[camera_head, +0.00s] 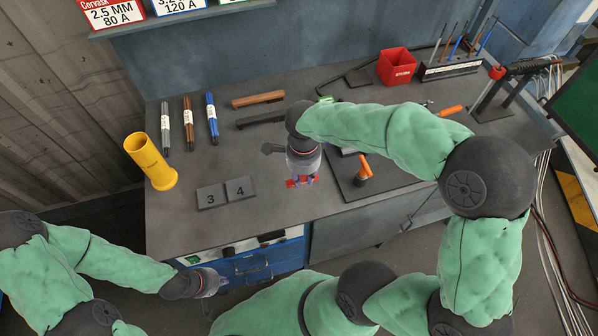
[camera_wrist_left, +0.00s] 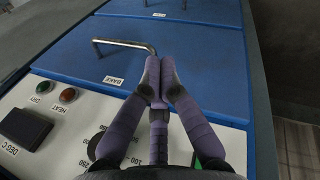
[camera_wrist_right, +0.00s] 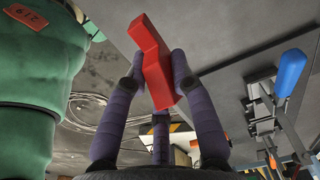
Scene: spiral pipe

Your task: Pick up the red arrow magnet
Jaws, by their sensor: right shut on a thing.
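The red arrow magnet (camera_wrist_right: 153,62) is between the purple fingers of my right gripper (camera_wrist_right: 158,75), which is shut on it. In the head view, red parts of the magnet (camera_head: 292,183) show around the tips of my right gripper (camera_head: 303,180), at the front middle of the grey workbench (camera_head: 330,222). The gripper hides part of it, and I cannot tell whether it touches the bench. My left gripper (camera_head: 214,284) is shut and empty, low in front of the blue drawers; its fingertips meet in the left wrist view (camera_wrist_left: 160,68).
A yellow cylinder (camera_head: 151,162), several markers, and a red bin (camera_head: 397,66) are farther off. A drawer handle (camera_wrist_left: 125,44) is near my left gripper.

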